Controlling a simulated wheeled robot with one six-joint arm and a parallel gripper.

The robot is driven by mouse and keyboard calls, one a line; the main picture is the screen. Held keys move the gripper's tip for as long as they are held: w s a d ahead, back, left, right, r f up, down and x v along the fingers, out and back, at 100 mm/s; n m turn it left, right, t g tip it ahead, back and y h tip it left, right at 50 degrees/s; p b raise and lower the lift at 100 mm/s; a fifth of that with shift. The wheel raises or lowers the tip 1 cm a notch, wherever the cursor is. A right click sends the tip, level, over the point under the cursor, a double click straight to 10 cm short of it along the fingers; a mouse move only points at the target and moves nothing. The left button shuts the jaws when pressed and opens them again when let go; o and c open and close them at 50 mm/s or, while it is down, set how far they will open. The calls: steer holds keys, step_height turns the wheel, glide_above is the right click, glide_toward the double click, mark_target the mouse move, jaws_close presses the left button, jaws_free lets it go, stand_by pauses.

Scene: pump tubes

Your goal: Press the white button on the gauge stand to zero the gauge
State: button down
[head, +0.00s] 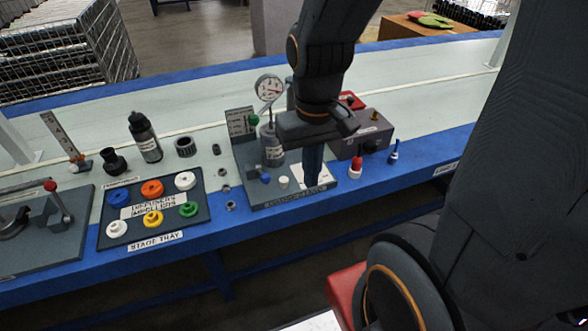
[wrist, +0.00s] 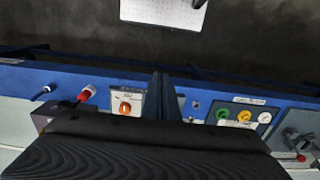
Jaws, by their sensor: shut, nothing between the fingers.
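The gauge stand (head: 262,205) is a grey base on the bench with a round white dial gauge (head: 270,88) above it. A small white button (head: 284,182) sits on the base, beside a blue knob (head: 265,178). My gripper (head: 313,184) points down over the right part of the base, shut and empty, a little right of the white button. I cannot tell its height over the base. In the wrist view, the shut fingers (wrist: 159,96) stand beside a white plate with an orange knob (wrist: 125,107). The white button is not clear there.
A tray of coloured rings (head: 150,232) lies left of the stand. A black bottle (head: 145,138) stands behind it. A grey box (head: 362,140) and a red-topped part (head: 356,166) are close on the right. The blue bench edge (head: 250,225) is in front.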

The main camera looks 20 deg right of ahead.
steer(key=p, duration=0.4)
glide_above(283, 180)
step_height(283, 180, down, 3)
steer(key=shift+r, duration=0.25)
steer(key=shift+s+f, duration=0.1)
step_height(283, 180, down, 14)
steer(key=shift+r+p, duration=0.1)
steer(key=shift+p, duration=0.7)
